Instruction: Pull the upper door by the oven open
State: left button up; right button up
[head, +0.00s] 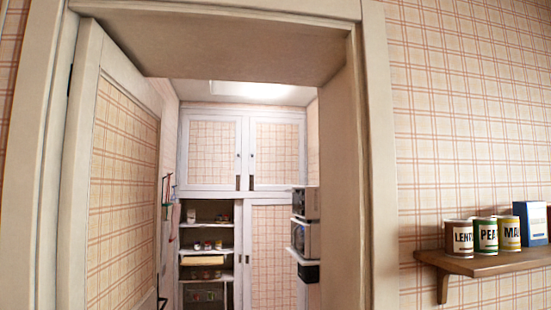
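Through a doorway I see an upper cupboard with two plaid-panelled doors, both shut. The left upper door (213,150) and the right upper door (276,152) meet in the middle, with small dark fittings along their meeting edges. The right one is nearer the oven. The oven (298,236) is a dark-fronted appliance at the right side of the small room, partly hidden by the door frame. Another appliance (305,203) sits just above it. Neither of my grippers is in view.
The doorway frame (381,190) surrounds the opening; its plaid door (122,190) stands open at the left. Below the upper doors are open shelves (207,251) with goods and a plaid lower door (273,250). A wall shelf (480,264) with several tins is outside, right.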

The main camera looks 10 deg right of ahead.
aim_at(277, 146)
jog(key=i+l, duration=0.1)
jog(key=i, duration=4.2)
jog(key=i+l, duration=0.15)
jog(key=i, duration=2)
